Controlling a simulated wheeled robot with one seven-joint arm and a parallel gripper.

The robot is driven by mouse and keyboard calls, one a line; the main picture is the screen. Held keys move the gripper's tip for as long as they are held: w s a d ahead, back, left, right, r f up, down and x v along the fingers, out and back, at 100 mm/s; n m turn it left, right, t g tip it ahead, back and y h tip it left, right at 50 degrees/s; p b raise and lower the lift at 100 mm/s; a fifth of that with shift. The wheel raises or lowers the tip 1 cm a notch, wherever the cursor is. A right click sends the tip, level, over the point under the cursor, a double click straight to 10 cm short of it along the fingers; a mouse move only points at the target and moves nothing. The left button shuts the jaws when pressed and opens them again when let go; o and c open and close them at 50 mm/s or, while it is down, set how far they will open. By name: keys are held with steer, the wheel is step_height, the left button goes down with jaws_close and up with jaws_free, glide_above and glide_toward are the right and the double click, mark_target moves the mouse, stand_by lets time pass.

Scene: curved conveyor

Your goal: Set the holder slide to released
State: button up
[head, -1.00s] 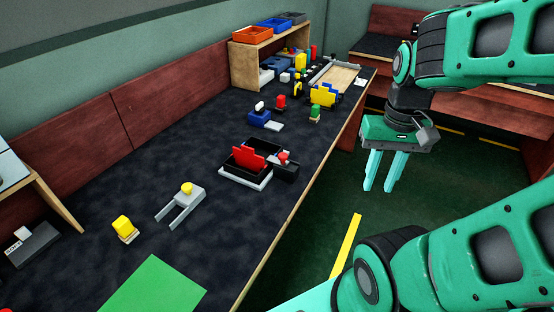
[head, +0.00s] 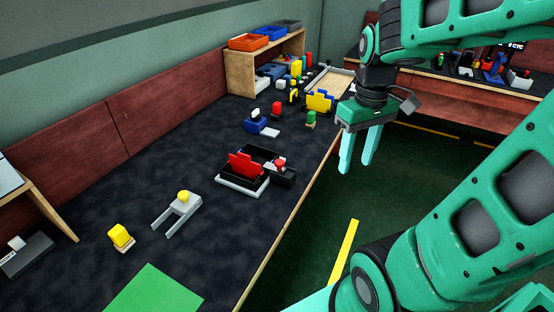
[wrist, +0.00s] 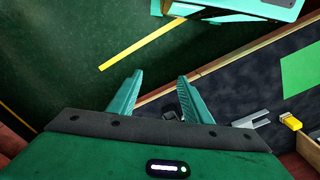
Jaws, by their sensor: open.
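A black open holder (head: 262,153) on a white base stands mid-table in the head view, with a red stepped plate (head: 246,166) upright in it. A black block (head: 282,177) with a red knob (head: 280,162) sits at its right side. No label shows which part is the slide, and I cannot tell its setting. My gripper (head: 357,165) is open and empty, fingers down, right of the table's front edge over the floor.
A grey fork-shaped piece with a yellow knob (head: 183,196), a yellow block (head: 120,235) and a green mat (head: 155,291) lie nearer. A blue piece with a white knob (head: 256,114), small coloured parts and a shelf (head: 240,77) with bins stand farther back. Clear table lies left of the holder.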

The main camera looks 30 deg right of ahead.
steer(key=w+a+n, duration=0.2)
steer(key=w+n, duration=0.6)
steer(key=w, duration=0.4)
steer(key=n, duration=0.9)
glide_toward(279, 161)
step_height(279, 161, down, 8)
steer(key=shift+f, duration=0.15)
jaws_close()
